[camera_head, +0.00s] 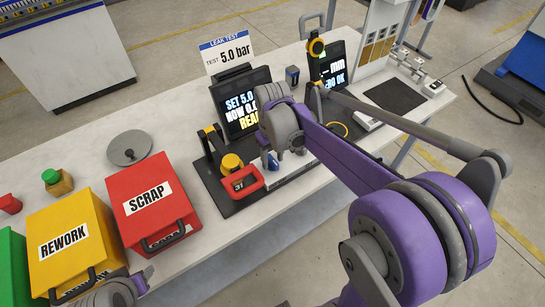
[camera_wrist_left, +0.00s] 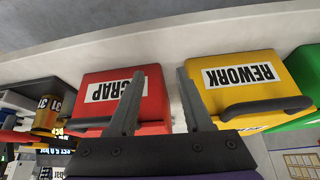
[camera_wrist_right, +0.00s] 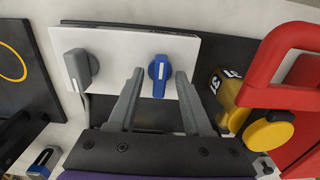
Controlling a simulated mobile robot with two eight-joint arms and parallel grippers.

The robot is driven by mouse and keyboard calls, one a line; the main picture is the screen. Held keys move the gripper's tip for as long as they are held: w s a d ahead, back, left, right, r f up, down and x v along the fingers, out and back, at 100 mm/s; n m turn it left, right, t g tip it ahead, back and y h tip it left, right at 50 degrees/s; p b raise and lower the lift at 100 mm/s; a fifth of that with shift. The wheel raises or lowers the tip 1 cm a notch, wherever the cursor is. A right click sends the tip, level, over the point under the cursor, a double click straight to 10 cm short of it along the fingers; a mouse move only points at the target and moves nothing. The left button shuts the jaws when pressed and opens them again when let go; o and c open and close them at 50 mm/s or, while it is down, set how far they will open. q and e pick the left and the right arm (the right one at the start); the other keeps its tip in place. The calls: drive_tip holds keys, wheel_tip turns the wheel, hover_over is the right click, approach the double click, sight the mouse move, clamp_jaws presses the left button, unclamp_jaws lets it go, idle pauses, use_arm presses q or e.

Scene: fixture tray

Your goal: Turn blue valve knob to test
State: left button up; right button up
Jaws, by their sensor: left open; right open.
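The blue valve knob (camera_wrist_right: 159,76) with a white mark sits on a white panel (camera_wrist_right: 118,49) in the right wrist view. A grey knob (camera_wrist_right: 79,70) is to its left on the same panel. My right gripper (camera_wrist_right: 158,72) is open, with a finger on either side of the blue knob's lower part in the picture; I cannot tell whether they touch it. In the head view the blue knob (camera_head: 273,160) shows beside my right gripper. My left gripper (camera_wrist_left: 158,75) is open and empty above the red SCRAP bin (camera_wrist_left: 154,98) and yellow REWORK bin (camera_wrist_left: 240,70).
A red clamp handle (camera_head: 243,181) and yellow part stand just left of the panel in the head view. A display (camera_head: 240,105) with a 5.0 bar sign stands behind. A grey disc (camera_head: 129,148) and green button (camera_head: 50,176) are at the left.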

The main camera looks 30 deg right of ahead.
clamp_jaws()
use_arm(q)
drive_tip(key=shift+f, duration=0.1)
use_arm(e)
drive_tip(key=shift+m, duration=0.3)
drive_tip(key=m+b, duration=0.1)
drive_tip(key=m, duration=0.3)
use_arm(q)
drive_tip(key=shift+s+f+b, duration=0.2)
drive_tip(key=shift+s+f, duration=0.05)
drive_tip(key=shift+f, duration=0.3)
drive_tip(key=shift+s+f+b, duration=0.15)
drive_tip(key=shift+s+f, duration=0.05)
drive_tip(key=shift+f, duration=0.35)
use_arm(e)
drive_tip(key=m, duration=0.5)
drive_tip(key=shift+m, duration=0.3)
unclamp_jaws()
